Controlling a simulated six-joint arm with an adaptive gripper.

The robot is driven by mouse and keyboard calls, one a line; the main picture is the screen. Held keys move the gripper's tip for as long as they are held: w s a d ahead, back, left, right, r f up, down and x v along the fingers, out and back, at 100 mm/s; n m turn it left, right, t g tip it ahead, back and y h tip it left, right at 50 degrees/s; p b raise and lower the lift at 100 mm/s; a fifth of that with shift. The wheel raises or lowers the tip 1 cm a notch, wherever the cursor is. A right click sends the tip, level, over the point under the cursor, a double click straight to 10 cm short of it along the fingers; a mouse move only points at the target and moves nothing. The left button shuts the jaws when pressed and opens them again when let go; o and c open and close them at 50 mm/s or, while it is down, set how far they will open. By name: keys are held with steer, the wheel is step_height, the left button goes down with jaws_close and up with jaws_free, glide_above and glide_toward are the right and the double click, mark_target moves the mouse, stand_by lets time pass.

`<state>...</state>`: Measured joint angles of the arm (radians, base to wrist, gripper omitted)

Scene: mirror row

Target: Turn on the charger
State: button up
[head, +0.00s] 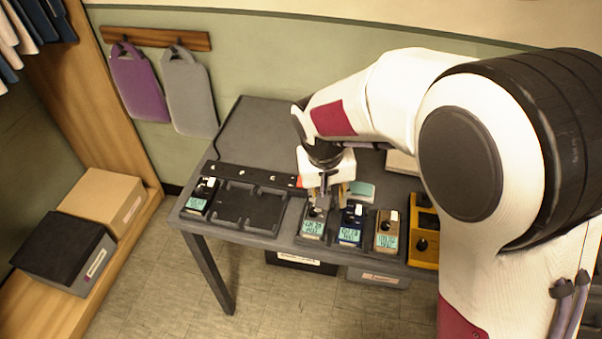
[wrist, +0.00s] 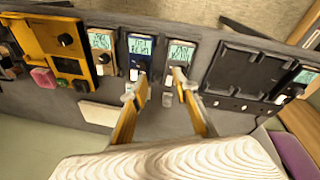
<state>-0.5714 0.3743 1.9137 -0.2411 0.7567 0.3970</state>
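A black charger dock (head: 243,221) with empty bays sits on the dark table. It also shows in the wrist view (wrist: 240,78). A row of small lights or switches (head: 240,175) runs behind it, with a red spot (head: 297,182) at its right end. I cannot tell which part is the charger's switch. My gripper (head: 325,198) points down over the top of a grey device with a lit screen (head: 313,227), partly hiding it. In the wrist view my gripper (wrist: 160,86) is open, its two yellow fingers apart with nothing held. I cannot tell whether the fingertips touch anything.
A black device (head: 201,197) stands left of the bays. A blue device (head: 350,228), a tan device (head: 387,235) and a yellow box with a dark knob (head: 424,238) stand to the right. A greenish block (head: 361,190) lies behind. The table's back left is clear.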

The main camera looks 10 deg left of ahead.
steer(key=w+a+f+m+t, duration=0.2)
steer(key=w+a+m, duration=0.2)
steer(key=w+a, duration=0.5)
steer(key=shift+w+a+t+y, duration=0.3)
steer(key=shift+w+y, duration=0.1)
steer(key=shift+w, duration=0.25)
steer(key=shift+x, duration=3.9)
jaws_close()
